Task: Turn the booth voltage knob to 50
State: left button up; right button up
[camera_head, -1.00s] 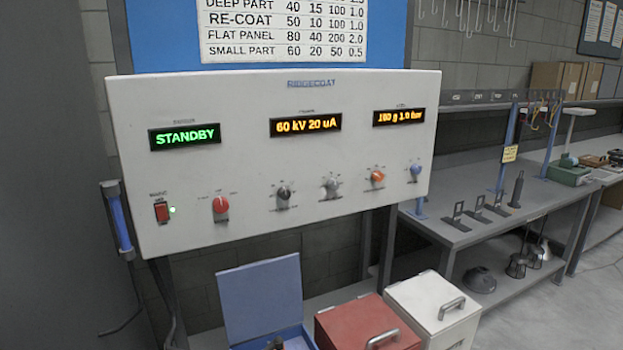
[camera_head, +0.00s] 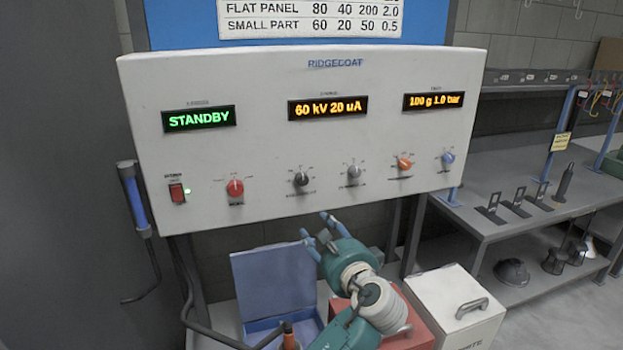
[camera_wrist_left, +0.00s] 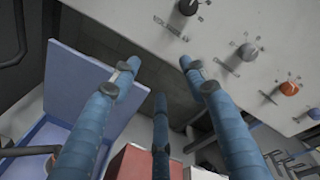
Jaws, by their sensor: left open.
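The white RIDGECOAT control panel (camera_head: 270,140) carries a row of knobs. The black knob (camera_head: 302,179) sits below the amber display (camera_head: 327,107), which reads 60 kV 20 uA. The labels by the knobs are too small to read surely. The black knob also shows at the top of the left wrist view (camera_wrist_left: 188,6). My left gripper (camera_head: 316,230) is open and empty, below the panel's lower edge and below the black knob, touching nothing I can see. Its blue fingers are spread in the left wrist view (camera_wrist_left: 158,72). My right gripper is not in view.
Neighbouring knobs are red (camera_head: 235,188), grey (camera_head: 354,172), orange (camera_head: 404,163) and blue (camera_head: 448,158). A lit red switch (camera_head: 177,193) is at left. Below stand an open blue box (camera_head: 275,280), a red box (camera_head: 418,325) and a white box (camera_head: 455,300). A workbench (camera_head: 500,225) is at right.

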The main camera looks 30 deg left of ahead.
pick_arm(q)
jog(key=y, duration=0.2)
send_near(303, 181)
jog(key=p+x, duration=0.3)
jog(key=x, duration=0.4)
jog(key=shift+w+a+r+p, duration=0.15)
jog(key=shift+w+a+p, duration=0.15)
jog(key=shift+p, duration=0.1)
jog(key=shift+w+a, duration=0.25)
jog(key=shift+a, duration=0.25)
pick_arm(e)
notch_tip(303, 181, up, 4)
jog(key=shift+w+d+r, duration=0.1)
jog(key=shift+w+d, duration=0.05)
pick_arm(q)
grip_shut()
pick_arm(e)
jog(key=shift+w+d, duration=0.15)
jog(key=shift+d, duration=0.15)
